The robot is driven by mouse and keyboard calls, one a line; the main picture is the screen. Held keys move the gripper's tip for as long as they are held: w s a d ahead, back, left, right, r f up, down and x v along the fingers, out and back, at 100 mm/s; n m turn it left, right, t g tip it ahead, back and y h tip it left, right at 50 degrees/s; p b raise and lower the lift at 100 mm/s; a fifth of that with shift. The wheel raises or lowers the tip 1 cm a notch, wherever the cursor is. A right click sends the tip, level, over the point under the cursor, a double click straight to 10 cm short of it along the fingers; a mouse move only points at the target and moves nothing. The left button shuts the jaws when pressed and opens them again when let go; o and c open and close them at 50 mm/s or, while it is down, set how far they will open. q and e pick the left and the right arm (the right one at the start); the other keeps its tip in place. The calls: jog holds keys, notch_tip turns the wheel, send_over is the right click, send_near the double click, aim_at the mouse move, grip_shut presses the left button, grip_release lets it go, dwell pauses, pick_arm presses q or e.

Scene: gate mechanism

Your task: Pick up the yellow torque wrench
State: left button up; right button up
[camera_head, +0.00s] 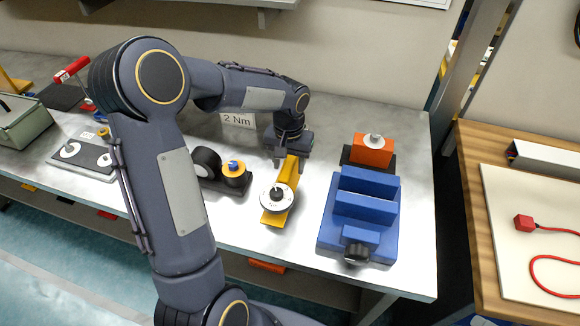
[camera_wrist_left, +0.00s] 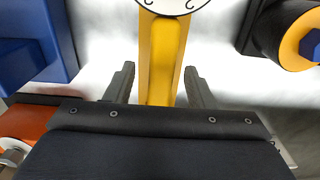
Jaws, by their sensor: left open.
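The yellow torque wrench (camera_head: 273,214) lies on the grey metal bench, with a round white dial on its near end and its yellow handle running away from me. My left gripper (camera_head: 281,162) is over the far end of the handle, pointing down. In the left wrist view the yellow handle (camera_wrist_left: 162,60) passes between the two open fingers of the gripper (camera_wrist_left: 158,85), with a gap on each side. The dial (camera_wrist_left: 172,5) is cut off at the top of that view. My right gripper is not in view.
A blue vise (camera_head: 360,215) and an orange block (camera_head: 373,151) stand to the right of the wrench. A dark holder with a black roll and an orange-yellow roll (camera_head: 235,175) stands to the left. A "2 Nm" sign (camera_head: 237,119) stands behind. A wooden table (camera_head: 470,200) is at far right.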

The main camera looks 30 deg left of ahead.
pick_arm(q)
notch_tip(320, 180, down, 2)
jog(key=shift+f, duration=0.15)
grip_shut()
dwell(0.3)
